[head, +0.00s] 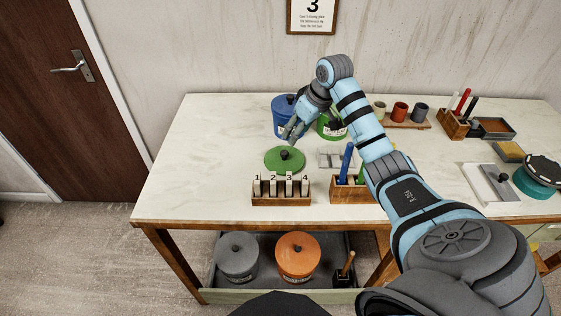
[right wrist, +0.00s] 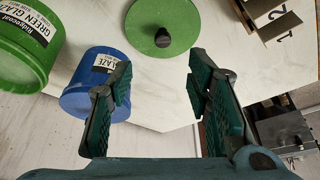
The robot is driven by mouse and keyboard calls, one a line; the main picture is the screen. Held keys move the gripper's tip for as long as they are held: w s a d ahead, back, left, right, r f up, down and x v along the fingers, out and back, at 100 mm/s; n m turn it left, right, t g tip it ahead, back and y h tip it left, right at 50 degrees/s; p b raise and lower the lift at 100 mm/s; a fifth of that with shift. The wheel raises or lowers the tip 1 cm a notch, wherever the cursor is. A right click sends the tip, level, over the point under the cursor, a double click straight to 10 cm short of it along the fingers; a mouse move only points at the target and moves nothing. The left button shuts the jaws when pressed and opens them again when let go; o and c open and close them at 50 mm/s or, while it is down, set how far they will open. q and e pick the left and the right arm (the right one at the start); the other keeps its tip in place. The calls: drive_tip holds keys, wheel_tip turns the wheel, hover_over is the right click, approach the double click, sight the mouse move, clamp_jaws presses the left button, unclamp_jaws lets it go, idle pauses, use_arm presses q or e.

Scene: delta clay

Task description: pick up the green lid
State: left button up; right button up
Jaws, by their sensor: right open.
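The green lid (head: 284,160) is a flat disc with a dark knob, lying on the white table top (head: 210,135). In the right wrist view the lid (right wrist: 164,24) is at the top centre, beyond my fingertips. My right gripper (head: 290,133) is open and empty, above the table and behind the lid in the head view. In the right wrist view its two fingers (right wrist: 158,78) are spread wide with bare table between them. My left gripper is not in view.
A blue glaze bucket (head: 281,106) and a green glaze bucket (head: 328,127) stand close to my right gripper. A numbered wooden rack (head: 281,198) stands in front of the lid. A holder with blue and green tools (head: 347,190) is right of it.

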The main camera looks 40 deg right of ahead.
sight(285, 152)
drive_tip(key=b+x, duration=0.1)
drive_tip(key=x, duration=1.1)
drive_tip(key=shift+a+b, duration=0.2)
drive_tip(key=shift+b, duration=0.15)
clamp_jaws()
drive_tip(key=shift+r, duration=0.15)
